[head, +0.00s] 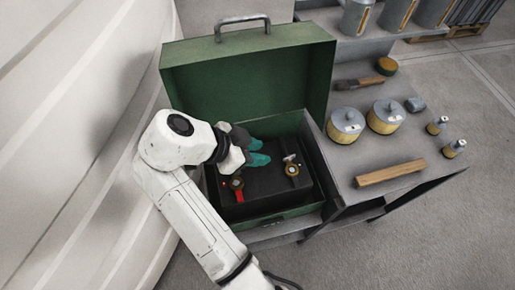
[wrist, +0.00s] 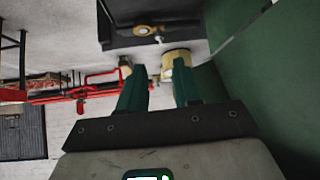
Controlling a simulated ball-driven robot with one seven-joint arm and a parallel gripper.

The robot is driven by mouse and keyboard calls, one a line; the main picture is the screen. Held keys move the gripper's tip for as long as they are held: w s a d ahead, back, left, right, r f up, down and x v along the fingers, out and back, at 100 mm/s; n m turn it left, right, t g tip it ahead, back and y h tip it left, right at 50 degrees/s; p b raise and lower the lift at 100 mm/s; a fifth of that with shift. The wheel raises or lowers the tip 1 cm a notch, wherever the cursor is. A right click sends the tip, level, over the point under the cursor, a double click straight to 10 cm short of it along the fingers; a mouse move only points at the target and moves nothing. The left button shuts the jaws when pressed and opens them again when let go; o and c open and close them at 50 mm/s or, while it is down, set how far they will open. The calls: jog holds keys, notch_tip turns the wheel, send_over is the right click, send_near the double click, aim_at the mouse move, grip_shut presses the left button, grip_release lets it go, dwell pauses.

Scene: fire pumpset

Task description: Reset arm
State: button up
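My white arm reaches over the open green case (head: 247,82), whose lid stands up at the back. My gripper (head: 259,152), with teal fingers, is above the black insert inside the case. The wrist view shows the two fingers (wrist: 159,82) apart with nothing held between them. A brass valve with a red handle (head: 238,190) sits at the left of the insert. A second brass valve with a pale handle (head: 291,168) sits at its right. The arm and gripper hide part of the insert.
On the grey bench right of the case are two yellow filters (head: 346,126) (head: 385,117), a brush (head: 360,82), a wooden bar (head: 390,173) and small fittings (head: 453,148). Metal containers (head: 398,14) stand behind. A large white curved surface (head: 75,130) is close on the left.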

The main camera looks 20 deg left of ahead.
jog(key=shift+d, duration=0.1)
jog(key=s+d+f+n+g+y+p, duration=0.15)
jog(key=d+f, duration=0.35)
jog(key=d, duration=0.7)
jog(key=s+d+f+n+g+y, duration=0.1)
jog(key=s+d+f+n+g, duration=0.15)
jog(key=d+f, duration=0.65)
jog(key=s+d+r+n+y, duration=0.1)
jog(key=s+d+n+y, duration=0.1)
jog(key=s+d, duration=0.6)
jog(key=s+d+r+n+g+y+p, duration=0.1)
jog(key=s+d+r+n+y, duration=0.1)
jog(key=s+d, duration=0.7)
jog(key=shift+r+n+p, duration=0.25)
jog(key=shift+n+p, duration=0.05)
jog(key=shift+n, duration=0.3)
jog(key=shift+d, duration=0.1)
jog(key=shift+c, duration=0.4)
